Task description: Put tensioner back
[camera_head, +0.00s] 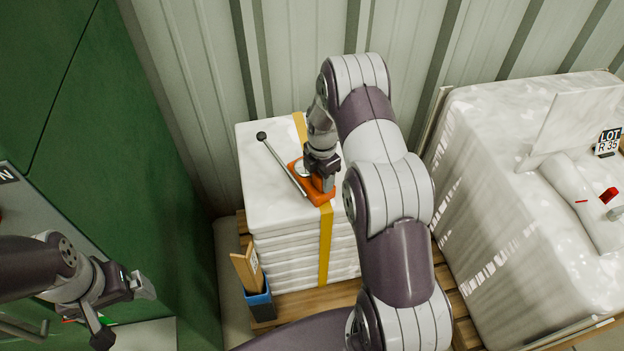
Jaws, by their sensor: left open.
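The tensioner (322,196) is an orange tool with a long grey lever ending in a black ball. It is at the top of a white stack (270,170) of folded bags, by the yellow strap (325,245). My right gripper (322,180) points down onto the tensioner's orange body. Its fingers are dark and partly hidden, so I cannot tell whether they are closed on it. My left gripper (126,312) is open and empty at the lower left, well apart from the stack.
The stack stands on a wooden pallet (310,298). A blue holder (261,305) with a wooden piece (247,270) is at its front left corner. A large white bulk bag (480,180) with a lot sign (608,141) fills the right. A green cabinet (130,150) stands left; a corrugated wall is behind.

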